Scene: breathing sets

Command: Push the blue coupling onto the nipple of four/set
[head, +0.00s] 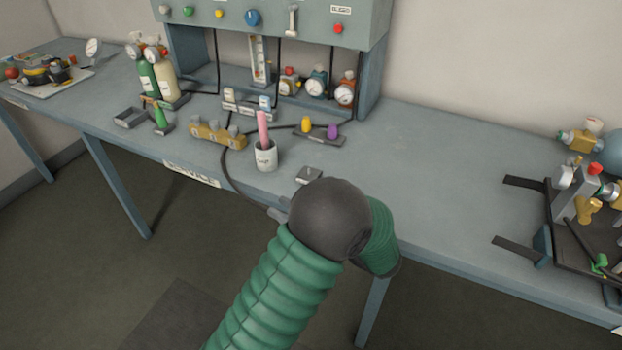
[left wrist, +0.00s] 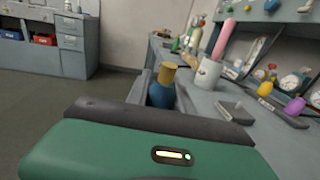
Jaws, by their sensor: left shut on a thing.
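In the left wrist view a blue coupling (left wrist: 161,94) with a gold-coloured end (left wrist: 168,73) stands between the fingers of my left gripper (left wrist: 160,84), which is shut on it. In the head view my green-sleeved arm and dark rounded joint hide most of this gripper; only a small grey part (head: 278,214) shows at the bench's front edge, and the coupling is hidden. I cannot tell which assembly is four/set, and its nipple cannot be made out. My right gripper is in neither view.
A white cup (head: 266,157) with a pink rod, a small grey tray (head: 309,175) and a holder with yellow and purple pieces (head: 320,138) stand nearby. A gauge assembly on a black base (head: 575,246) is at right. The bench (head: 450,175) between is clear.

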